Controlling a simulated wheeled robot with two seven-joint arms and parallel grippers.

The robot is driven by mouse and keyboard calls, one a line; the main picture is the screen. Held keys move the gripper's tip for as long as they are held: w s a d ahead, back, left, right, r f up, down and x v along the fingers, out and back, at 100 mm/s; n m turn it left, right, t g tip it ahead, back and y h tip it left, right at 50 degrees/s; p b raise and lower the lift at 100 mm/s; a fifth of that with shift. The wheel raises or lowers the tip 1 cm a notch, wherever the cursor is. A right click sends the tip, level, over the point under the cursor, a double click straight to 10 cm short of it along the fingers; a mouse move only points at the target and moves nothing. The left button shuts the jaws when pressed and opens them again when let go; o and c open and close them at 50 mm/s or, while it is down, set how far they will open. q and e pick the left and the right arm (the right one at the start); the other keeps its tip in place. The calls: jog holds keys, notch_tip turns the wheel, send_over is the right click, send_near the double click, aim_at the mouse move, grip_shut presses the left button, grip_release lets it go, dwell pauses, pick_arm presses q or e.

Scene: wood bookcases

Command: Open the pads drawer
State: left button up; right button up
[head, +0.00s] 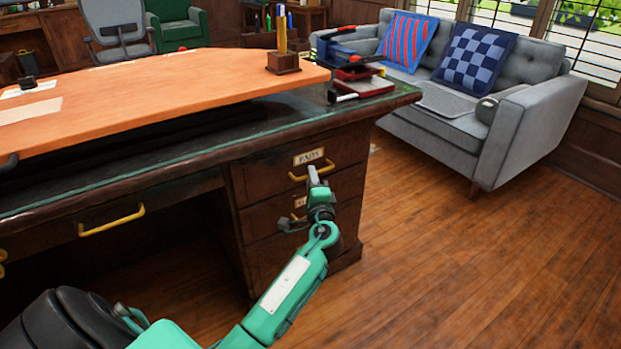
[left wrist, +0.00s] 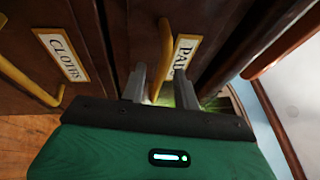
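The pads drawer (head: 260,180) is the top drawer in the desk's right pedestal and looks shut. Its white label (head: 309,157) reads PADS, and its yellow bar handle (head: 297,177) sits just below, partly hidden by my gripper. My left gripper (head: 314,176) is at this handle. In the left wrist view the two grey fingers of my left gripper (left wrist: 160,90) are apart, with the pads handle (left wrist: 166,55) running down between them. I cannot tell whether either finger touches it. The PADS label (left wrist: 186,52) is partly covered by a finger. My right gripper is not in view.
The orange desk top (head: 180,90) overhangs at left, and a wide drawer handle (head: 111,220) sticks out there. Open wood floor (head: 460,260) lies right; a grey sofa (head: 520,120) stands behind.

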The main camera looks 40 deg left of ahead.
pick_arm(q)
jog(key=shift+x, duration=0.95)
jog(key=shift+c, duration=0.2)
grip_shut()
jog(key=shift+d, duration=0.1)
